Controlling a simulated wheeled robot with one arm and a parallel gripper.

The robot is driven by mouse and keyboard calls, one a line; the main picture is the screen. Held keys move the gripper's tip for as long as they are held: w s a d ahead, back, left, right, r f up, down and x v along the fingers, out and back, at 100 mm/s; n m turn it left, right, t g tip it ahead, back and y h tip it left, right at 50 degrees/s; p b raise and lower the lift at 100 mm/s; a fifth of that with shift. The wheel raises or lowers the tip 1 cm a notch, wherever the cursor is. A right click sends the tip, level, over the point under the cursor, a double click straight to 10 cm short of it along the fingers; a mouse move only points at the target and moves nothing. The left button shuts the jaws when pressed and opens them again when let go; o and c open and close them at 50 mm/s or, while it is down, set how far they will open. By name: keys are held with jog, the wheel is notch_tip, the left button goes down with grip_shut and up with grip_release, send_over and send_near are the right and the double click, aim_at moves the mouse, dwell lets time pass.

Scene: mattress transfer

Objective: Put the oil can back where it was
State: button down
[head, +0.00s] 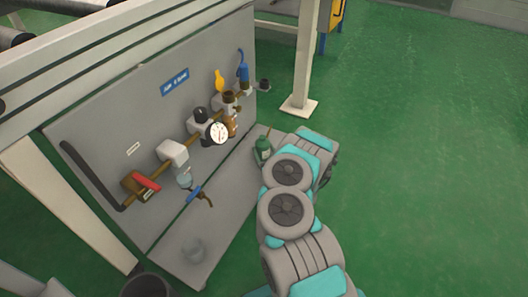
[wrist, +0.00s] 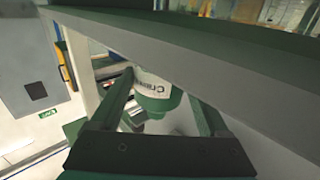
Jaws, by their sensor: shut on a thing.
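The oil can, green with a white label, shows in the wrist view (wrist: 154,94) between the two dark green fingers of my gripper (wrist: 160,100), which is shut on it. In the head view the green can (head: 263,149) is at the right end of the grey lower shelf of the panel, just left of my arm. My arm hides most of my gripper there. I cannot tell whether the can touches the shelf.
The upright grey panel (head: 100,140) carries a pipe with valves, a round gauge (head: 216,133) and a blue sign (head: 174,82). A pale post (head: 302,60) stands behind my arm. A grey slab (wrist: 190,60) crosses the wrist view close above the can. Green floor at right is clear.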

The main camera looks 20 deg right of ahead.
jog(key=shift+f, duration=0.1)
grip_release()
jog(key=shift+s, duration=0.2)
jog(key=s+a+p, duration=0.1)
jog(key=s+p, duration=0.3)
jog(key=s, duration=0.7)
jog(key=shift+s+a+p, duration=0.25)
jog(key=shift+s+p, duration=0.05)
